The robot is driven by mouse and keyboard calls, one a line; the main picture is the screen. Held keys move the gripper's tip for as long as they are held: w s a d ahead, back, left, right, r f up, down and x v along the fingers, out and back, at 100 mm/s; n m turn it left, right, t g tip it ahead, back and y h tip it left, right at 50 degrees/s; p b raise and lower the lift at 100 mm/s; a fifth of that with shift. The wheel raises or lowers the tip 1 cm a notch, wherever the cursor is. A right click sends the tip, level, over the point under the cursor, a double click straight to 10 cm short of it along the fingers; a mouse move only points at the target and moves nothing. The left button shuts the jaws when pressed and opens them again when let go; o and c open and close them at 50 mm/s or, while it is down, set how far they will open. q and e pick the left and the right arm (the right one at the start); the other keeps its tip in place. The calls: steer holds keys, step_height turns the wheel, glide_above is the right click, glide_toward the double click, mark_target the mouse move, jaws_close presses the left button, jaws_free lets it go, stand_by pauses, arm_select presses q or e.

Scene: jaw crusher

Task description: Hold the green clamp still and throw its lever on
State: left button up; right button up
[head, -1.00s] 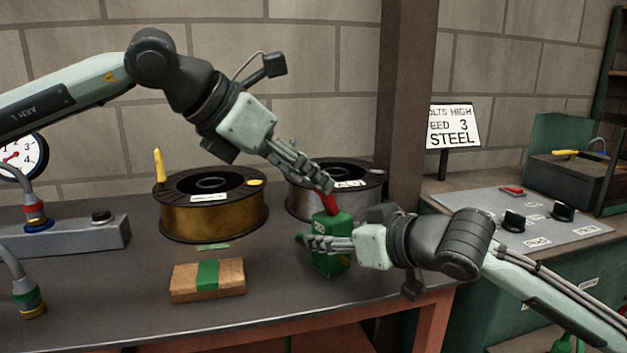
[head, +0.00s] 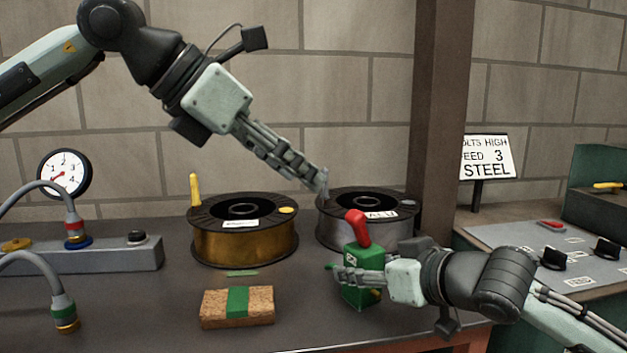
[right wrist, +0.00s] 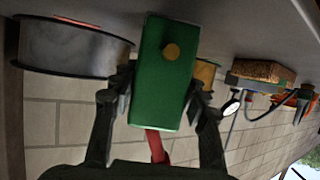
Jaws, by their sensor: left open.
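The green clamp (head: 361,259) stands upright on the dark bench, with its red lever (head: 358,229) rising from the top and leaning a little to the left. My right gripper (head: 345,277) is closed around the clamp's body from the right. In the right wrist view the green clamp (right wrist: 165,65) sits between the two fingers, and part of the red lever (right wrist: 156,146) shows below it. My left gripper (head: 319,184) is open and empty, above and to the left of the lever, apart from it. It overlaps the grey spool in the picture.
A grey wire spool (head: 338,232) stands behind the clamp, a gold wire spool (head: 245,244) to its left. A cork block with a green band (head: 261,306) lies in front. A thick brown post (head: 443,120) rises behind. Bare bench lies between block and clamp.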

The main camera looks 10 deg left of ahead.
steer(key=o, duration=0.4)
